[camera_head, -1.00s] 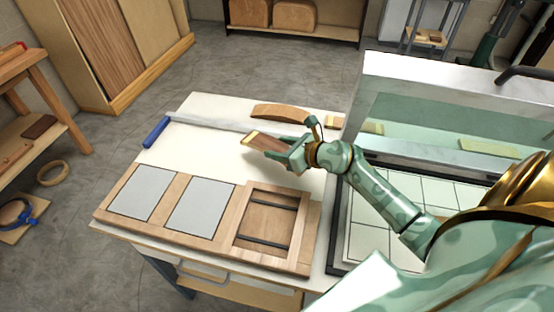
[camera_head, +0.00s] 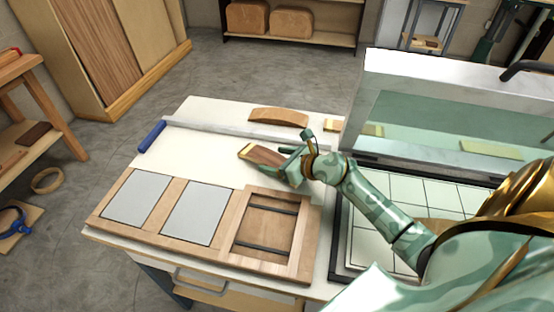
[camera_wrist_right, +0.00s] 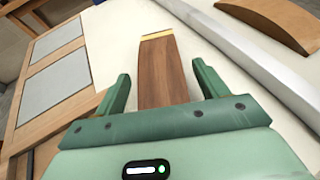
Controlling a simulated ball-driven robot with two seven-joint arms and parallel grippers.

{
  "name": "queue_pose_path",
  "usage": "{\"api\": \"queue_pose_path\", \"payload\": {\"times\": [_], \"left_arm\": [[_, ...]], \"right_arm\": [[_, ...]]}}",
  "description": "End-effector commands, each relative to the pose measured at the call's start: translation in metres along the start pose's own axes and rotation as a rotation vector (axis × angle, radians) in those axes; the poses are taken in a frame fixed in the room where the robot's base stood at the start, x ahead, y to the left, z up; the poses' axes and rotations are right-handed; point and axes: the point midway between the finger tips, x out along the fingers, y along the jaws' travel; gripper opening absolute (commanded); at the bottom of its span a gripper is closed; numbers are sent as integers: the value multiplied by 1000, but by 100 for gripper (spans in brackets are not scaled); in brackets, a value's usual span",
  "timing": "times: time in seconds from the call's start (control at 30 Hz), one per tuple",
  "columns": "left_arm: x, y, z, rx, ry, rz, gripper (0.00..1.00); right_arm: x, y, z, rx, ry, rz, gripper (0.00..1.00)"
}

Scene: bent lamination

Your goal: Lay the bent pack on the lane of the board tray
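The pack (camera_head: 265,155) is a brown wooden strip with a pale yellow end, in my right gripper (camera_head: 290,168). In the right wrist view the pack (camera_wrist_right: 162,72) runs out between the two green fingers of my right gripper (camera_wrist_right: 165,92), its yellow end pointing away. The fingers are around its near part; their contact with it is hard to see. It is over the white tabletop, behind the board tray. The board tray (camera_head: 172,210) is a wooden frame with two grey panels and, at right, a recess (camera_head: 265,222) with two dark bars. My left gripper is out of view.
A curved wooden piece (camera_head: 278,117) lies at the table's back behind a long metal bar (camera_head: 225,131) with a blue end. A glass-fronted press lid (camera_head: 430,100) stands open at right over a gridded bed (camera_head: 375,225). Bare white tabletop (camera_head: 200,152) lies left of the pack.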

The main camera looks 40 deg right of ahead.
Motion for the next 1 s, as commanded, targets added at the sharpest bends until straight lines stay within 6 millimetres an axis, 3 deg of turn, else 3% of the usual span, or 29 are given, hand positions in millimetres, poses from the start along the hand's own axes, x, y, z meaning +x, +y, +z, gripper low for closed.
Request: {"api": "queue_pose_path", "payload": {"times": [0.13, 0.23, 0.5, 0.7, 1.0], "left_arm": [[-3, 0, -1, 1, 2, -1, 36], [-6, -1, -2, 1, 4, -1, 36], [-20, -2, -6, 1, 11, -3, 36], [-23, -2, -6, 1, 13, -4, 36], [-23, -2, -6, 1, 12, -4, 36]], "right_arm": [[-2, 0, 5, 0, -1, 0, 72], [-15, -1, 4, -1, 1, -1, 72], [-79, 0, 3, -1, 3, 0, 72], [-112, 0, 3, 0, 2, 0, 72], [-122, 0, 3, 0, -1, 0, 72]]}}
